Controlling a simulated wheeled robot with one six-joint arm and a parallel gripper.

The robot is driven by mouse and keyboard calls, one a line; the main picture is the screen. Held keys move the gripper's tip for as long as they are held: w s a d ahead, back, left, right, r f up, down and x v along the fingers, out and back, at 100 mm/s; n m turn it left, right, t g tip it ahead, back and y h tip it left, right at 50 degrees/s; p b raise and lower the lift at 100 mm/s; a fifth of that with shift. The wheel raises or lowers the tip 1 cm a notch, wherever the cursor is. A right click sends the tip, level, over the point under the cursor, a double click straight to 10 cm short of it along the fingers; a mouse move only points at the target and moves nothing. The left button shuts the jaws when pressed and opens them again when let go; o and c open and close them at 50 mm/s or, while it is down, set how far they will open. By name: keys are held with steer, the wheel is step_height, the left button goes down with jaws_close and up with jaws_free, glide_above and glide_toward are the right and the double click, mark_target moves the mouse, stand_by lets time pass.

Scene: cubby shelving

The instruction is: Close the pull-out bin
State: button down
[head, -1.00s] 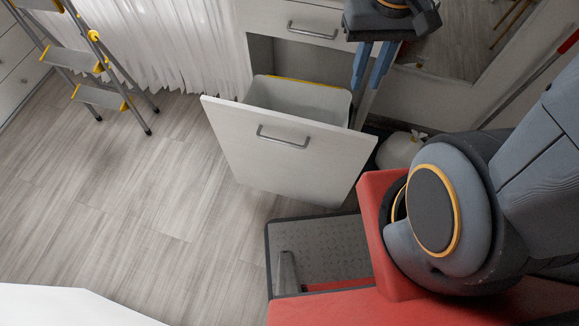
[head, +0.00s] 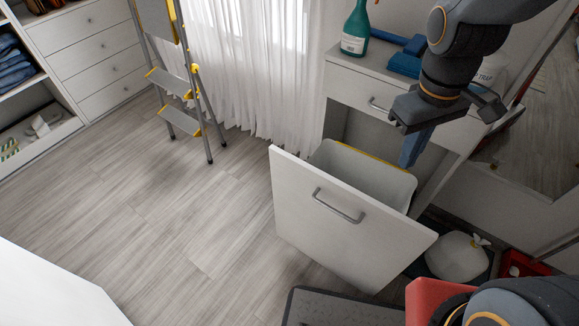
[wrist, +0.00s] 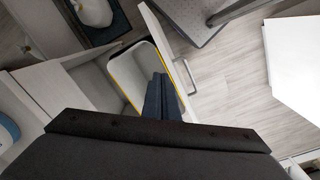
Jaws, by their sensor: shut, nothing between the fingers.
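The pull-out bin stands open in the head view. Its white front panel (head: 338,228) with a grey bar handle (head: 338,206) is out from the cabinet, and a pale bin (head: 372,176) with a yellow rear edge sits behind it. My gripper (head: 410,160) is shut and empty, pointing down over the bin's right rear part. In the wrist view my shut fingers (wrist: 162,98) show over the bin's opening (wrist: 146,72), with the front panel (wrist: 166,48) beyond. I cannot tell whether the fingertips touch the bin.
A drawer (head: 380,104) is shut above the bin space. A stepladder (head: 180,85) stands left. A white bag (head: 456,256) sits right of the bin. The floor (head: 170,215) in front-left is clear.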

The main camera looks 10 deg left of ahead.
steer(key=w+a+f+n+t+b, duration=0.1)
steer(key=w+a+f+n+b, duration=0.1)
steer(key=a+n, duration=0.55)
steer(key=w+a+f+n+b, duration=0.1)
steer(key=w+a+f+n, duration=0.1)
steer(key=a+n, duration=0.5)
steer(key=n+t+b, duration=0.1)
steer(key=n+b, duration=0.2)
steer(key=n, duration=0.7)
glide_toward(283, 158)
steer(key=s+a+r, duration=0.1)
steer(key=s+r, duration=0.2)
steer(key=s, duration=0.4)
steer(key=shift+n, duration=0.25)
steer(key=shift+w+d+f+b, duration=0.15)
steer(key=shift+w+d+f, duration=0.2)
steer(key=shift+w+f, duration=1)
steer(key=shift+w+d+f+b, duration=0.15)
steer(key=shift+w+d+f, duration=0.4)
steer(key=shift+f, duration=1.4)
steer(key=shift+w+d+f+b, duration=0.15)
steer(key=shift+w+f, duration=1.1)
steer(key=shift+f, duration=0.4)
steer(key=shift+w, duration=0.1)
